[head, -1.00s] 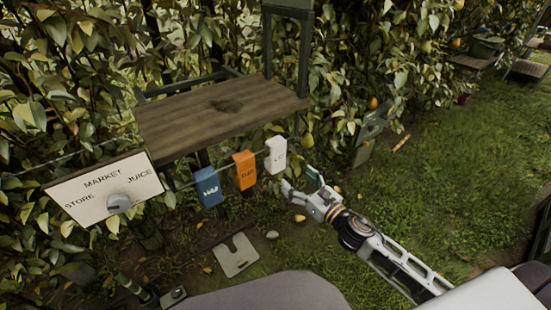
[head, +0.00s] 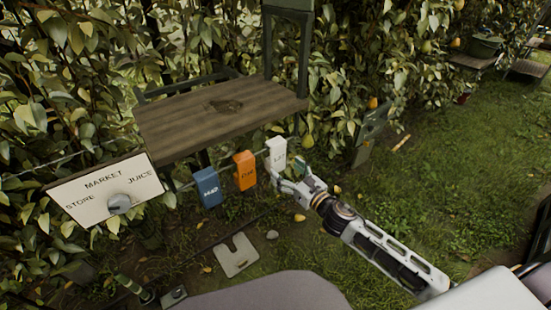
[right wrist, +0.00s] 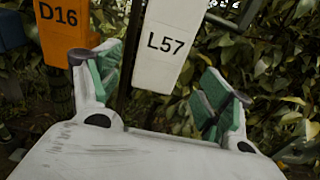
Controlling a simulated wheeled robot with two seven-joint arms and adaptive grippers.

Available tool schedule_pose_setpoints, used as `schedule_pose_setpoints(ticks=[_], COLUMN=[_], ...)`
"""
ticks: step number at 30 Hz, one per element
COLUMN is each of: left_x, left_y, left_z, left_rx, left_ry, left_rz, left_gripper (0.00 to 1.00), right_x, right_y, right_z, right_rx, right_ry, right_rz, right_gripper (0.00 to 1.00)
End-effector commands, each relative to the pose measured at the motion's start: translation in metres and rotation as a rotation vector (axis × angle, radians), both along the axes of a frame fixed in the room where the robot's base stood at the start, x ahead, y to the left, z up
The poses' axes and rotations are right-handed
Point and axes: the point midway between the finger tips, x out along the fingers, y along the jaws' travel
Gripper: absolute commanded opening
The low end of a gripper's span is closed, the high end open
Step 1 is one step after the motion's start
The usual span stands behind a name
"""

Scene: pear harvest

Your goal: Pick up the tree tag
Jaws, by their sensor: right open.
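Three tree tags hang in a row from a wire below the wooden shelf: a blue tag (head: 207,188), an orange tag (head: 244,171) and a white tag (head: 276,153). In the right wrist view the orange tag (right wrist: 59,30) reads D16 and the white tag (right wrist: 168,42) reads L57. My right gripper (head: 287,173) is open and empty, just below the white tag. In the right wrist view its green-padded fingers (right wrist: 162,80) stand apart, with the white tag's lower end between and beyond them. My left gripper is not in view.
The wooden shelf (head: 220,112) is above the tags. A sign (head: 105,188) with a grey knob reads STORE, MARKET and JUICE at the left. Dense leaves and branches lie behind. A pale notched plate (head: 237,256) lies on the ground. Open grass is at the right.

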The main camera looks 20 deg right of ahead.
Motion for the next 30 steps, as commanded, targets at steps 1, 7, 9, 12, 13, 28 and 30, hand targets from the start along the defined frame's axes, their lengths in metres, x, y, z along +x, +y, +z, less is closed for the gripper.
schedule_pose_setpoints(ticks=[1, 7, 9, 12, 13, 28, 30], left_x=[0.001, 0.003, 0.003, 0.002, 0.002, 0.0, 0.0], left_y=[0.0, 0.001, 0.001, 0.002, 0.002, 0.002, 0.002], left_z=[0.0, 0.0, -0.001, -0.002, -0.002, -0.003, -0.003], left_rx=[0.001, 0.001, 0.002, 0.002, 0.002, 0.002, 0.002], left_ry=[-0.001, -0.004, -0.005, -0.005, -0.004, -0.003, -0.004], left_rz=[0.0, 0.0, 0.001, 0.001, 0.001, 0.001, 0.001], left_gripper=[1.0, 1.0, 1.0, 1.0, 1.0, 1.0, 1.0], right_x=[0.004, 0.015, 0.019, 0.023, 0.024, 0.026, 0.028], right_y=[0.001, 0.005, 0.006, 0.008, 0.008, 0.009, 0.01], right_z=[0.001, 0.001, 0.0, 0.0, 0.0, 0.0, 0.0], right_rx=[0.0, 0.0, 0.0, 0.0, 0.0, -0.001, -0.001], right_ry=[-0.001, -0.002, -0.001, 0.0, 0.0, 0.0, 0.0], right_rz=[-0.001, -0.001, -0.002, -0.002, -0.001, -0.001, -0.001], right_gripper=[0.79, 0.79, 0.79, 0.79, 0.79, 0.79, 0.79])
